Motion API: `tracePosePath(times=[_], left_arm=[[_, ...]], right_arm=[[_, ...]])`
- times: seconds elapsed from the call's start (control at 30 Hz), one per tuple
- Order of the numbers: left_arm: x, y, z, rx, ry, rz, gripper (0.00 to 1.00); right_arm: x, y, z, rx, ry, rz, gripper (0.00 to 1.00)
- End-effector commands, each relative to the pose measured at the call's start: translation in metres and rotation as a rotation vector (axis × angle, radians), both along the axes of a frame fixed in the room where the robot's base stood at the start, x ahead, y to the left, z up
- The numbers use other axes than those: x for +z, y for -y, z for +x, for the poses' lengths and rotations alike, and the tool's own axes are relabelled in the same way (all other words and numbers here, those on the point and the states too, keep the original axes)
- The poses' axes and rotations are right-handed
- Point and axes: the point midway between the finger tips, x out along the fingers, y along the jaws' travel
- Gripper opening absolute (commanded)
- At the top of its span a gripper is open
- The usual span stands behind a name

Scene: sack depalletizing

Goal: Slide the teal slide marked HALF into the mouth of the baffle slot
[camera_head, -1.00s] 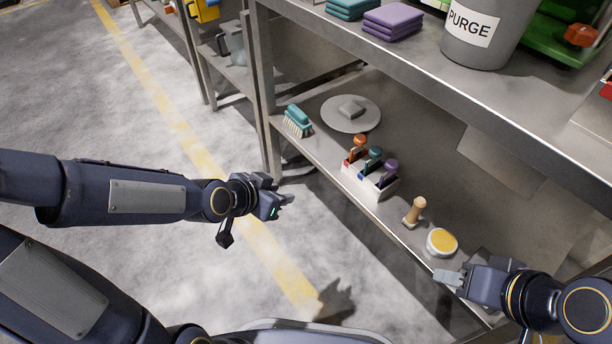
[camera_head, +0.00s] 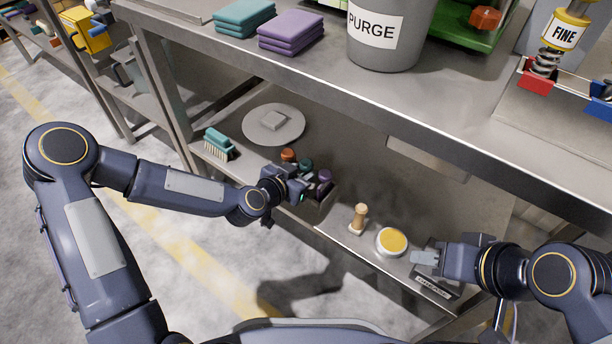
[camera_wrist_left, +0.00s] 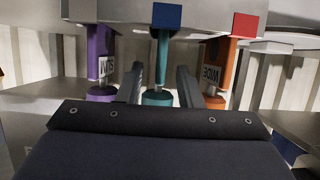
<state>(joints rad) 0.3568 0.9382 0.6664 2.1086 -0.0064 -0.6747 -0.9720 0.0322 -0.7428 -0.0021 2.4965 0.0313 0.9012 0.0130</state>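The teal slide (camera_wrist_left: 161,55) stands in a pale rack between a purple slide (camera_wrist_left: 100,55) and an orange slide (camera_wrist_left: 218,65); the left wrist view shows them upside down. My left gripper (camera_wrist_left: 160,88) is open, with one finger on each side of the teal handle and gaps visible. No lettering shows on the teal slide; the orange one reads WIDE. In the head view my left gripper (camera_head: 298,188) is at the rack, and the teal top (camera_head: 305,165) shows behind it. My right gripper (camera_head: 425,257) is beside a yellow-topped tin. I cannot identify the baffle slot.
On the lower shelf are a teal brush (camera_head: 219,143), a round grey plate (camera_head: 273,125), a wooden-handled tool (camera_head: 358,217) and the yellow-topped tin (camera_head: 391,240). The upper shelf (camera_head: 300,70) overhangs, carrying folded cloths and a PURGE bucket (camera_head: 385,35).

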Motion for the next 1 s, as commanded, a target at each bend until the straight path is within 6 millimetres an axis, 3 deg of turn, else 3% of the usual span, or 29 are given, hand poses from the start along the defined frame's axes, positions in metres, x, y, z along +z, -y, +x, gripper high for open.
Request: tracePosePath(times=[0.37, 0.6, 1.0], left_arm=[[-0.0049, 0.008, 0.0096, -0.002, 0.001, 0.001, 0.33], [-0.0049, 0.0079, 0.0095, -0.001, 0.0, 0.0, 0.01], [-0.0007, 0.0077, 0.0104, -0.002, 0.003, 0.001, 0.0]], right_arm=[[-0.0016, 0.0, 0.0, 0.0, 0.0, 0.0, 0.36], [-0.0016, 0.0, 0.0, 0.0, 0.0, 0.0, 0.36], [0.0013, 0.0, 0.0, 0.0, 0.0, 0.0, 0.36]])
